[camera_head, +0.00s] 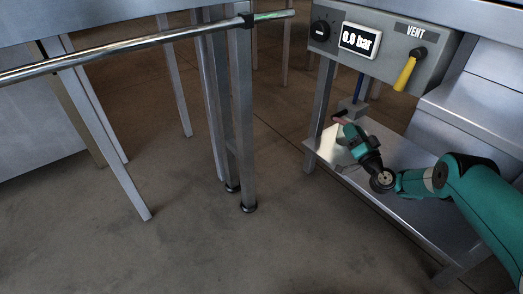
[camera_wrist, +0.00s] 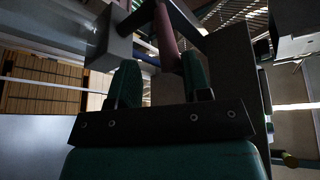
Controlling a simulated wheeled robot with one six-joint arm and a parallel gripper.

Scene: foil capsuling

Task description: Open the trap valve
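The trap valve shows in the head view as a small grey block (camera_head: 353,107) on a blue pipe under the grey panel. A dull red handle (camera_head: 340,120) sticks out to its left. In the wrist view the grey block (camera_wrist: 108,42) is at upper left, and the reddish handle (camera_wrist: 164,34) runs down between my fingers. My gripper (camera_head: 347,127) is at the handle, and its green fingers stand apart in the wrist view (camera_wrist: 160,78). A gap shows between the left finger and the handle. Contact at the right finger is unclear.
A grey panel (camera_head: 378,73) above carries a black knob (camera_head: 319,31), a "0.0 bar" display (camera_head: 358,40) and a yellow VENT lever (camera_head: 405,72). A metal shelf (camera_head: 420,210) lies under my arm. Table legs (camera_head: 241,110) stand to the left; the floor there is clear.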

